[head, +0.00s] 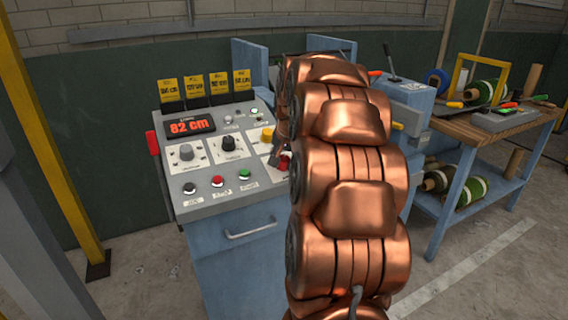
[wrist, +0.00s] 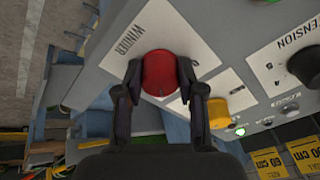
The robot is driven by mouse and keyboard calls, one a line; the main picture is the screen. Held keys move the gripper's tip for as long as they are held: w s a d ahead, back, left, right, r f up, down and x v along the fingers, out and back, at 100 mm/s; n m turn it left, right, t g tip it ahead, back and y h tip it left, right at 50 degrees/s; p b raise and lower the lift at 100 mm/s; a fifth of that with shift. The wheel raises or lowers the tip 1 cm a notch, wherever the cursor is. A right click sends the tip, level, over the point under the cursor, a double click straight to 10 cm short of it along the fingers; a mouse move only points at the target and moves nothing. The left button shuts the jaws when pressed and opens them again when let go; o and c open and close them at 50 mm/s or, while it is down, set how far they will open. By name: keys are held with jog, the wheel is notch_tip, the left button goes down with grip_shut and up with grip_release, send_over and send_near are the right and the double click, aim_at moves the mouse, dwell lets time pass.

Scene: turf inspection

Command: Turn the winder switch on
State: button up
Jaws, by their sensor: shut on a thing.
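The winder switch is a red round knob (wrist: 159,72) on a white plate lettered WINDER in the wrist view. My gripper (wrist: 158,80) is shut on this knob, with one dark finger on each side. In the head view a bit of the red knob (head: 284,163) shows at the right of the grey control panel (head: 205,205), beside my copper arm. My arm hides most of the gripper and the plate there. I cannot tell which marking the knob points to.
A yellow knob (wrist: 218,112) and a lit green lamp (wrist: 240,131) are close to my fingers. A workbench (head: 500,122) with spools stands at right.

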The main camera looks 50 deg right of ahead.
jog(key=shift+m, duration=0.9)
jog(key=o, duration=1.1)
jog(key=shift+o, duration=0.2)
jog(key=v, duration=1.2)
jog(key=shift+w+a, duration=0.1)
jog(key=shift+w, duration=0.05)
